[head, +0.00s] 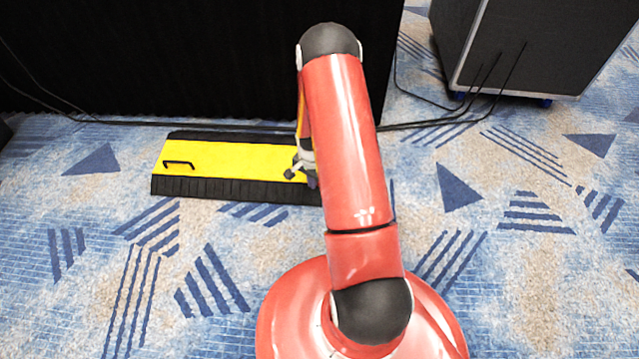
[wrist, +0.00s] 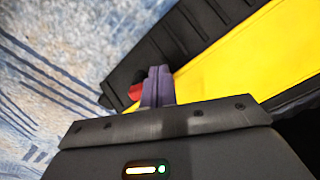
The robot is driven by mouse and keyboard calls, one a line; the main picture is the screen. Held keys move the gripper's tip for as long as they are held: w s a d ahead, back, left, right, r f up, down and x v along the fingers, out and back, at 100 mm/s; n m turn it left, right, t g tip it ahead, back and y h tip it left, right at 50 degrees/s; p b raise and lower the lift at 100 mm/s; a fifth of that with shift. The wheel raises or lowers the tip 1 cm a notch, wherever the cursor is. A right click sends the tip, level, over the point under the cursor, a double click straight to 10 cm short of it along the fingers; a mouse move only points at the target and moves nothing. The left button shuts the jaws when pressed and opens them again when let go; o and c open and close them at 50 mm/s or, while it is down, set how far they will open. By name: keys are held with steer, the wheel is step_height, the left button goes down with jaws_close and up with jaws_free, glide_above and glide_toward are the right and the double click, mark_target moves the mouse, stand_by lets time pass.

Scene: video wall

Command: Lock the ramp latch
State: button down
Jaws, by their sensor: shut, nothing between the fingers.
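The cable ramp (head: 235,188) is a low black ribbed strip on the carpet with a yellow lid (head: 225,160). It also fills the upper right of the wrist view, with its black ribbed edge (wrist: 190,42) and yellow lid (wrist: 235,60). A small red part (wrist: 135,91) shows at the ramp's black edge, beside my fingers; it may be the latch, and its shape is partly hidden. My gripper (wrist: 158,72) is shut and empty, its fingers together over the black edge. Contact with the red part cannot be told. In the head view my gripper (head: 300,172) is at the ramp's right part, partly behind my arm.
A black handle (head: 179,164) is on the lid's left part. A black draped wall (head: 180,60) stands behind the ramp. Black cables (head: 430,122) run along the floor. A dark wheeled case (head: 535,45) stands at the back right. The patterned carpet (head: 530,250) at the right is clear.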

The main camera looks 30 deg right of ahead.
steer(key=shift+w+d, duration=0.35)
steer(key=shift+w, duration=0.1)
steer(key=shift+w+d, duration=0.1)
stand_by(0.4)
steer(key=shift+w+d, duration=0.25)
steer(key=shift+d, duration=0.1)
steer(key=shift+w+d, duration=0.1)
steer(key=shift+d, duration=0.05)
steer(key=shift+w+d, duration=0.15)
steer(key=shift+d, duration=0.25)
stand_by(0.3)
steer(key=shift+w+d, duration=0.1)
steer(key=shift+d, duration=0.4)
step_height(320, 180, up, 7)
steer(key=p, duration=0.4)
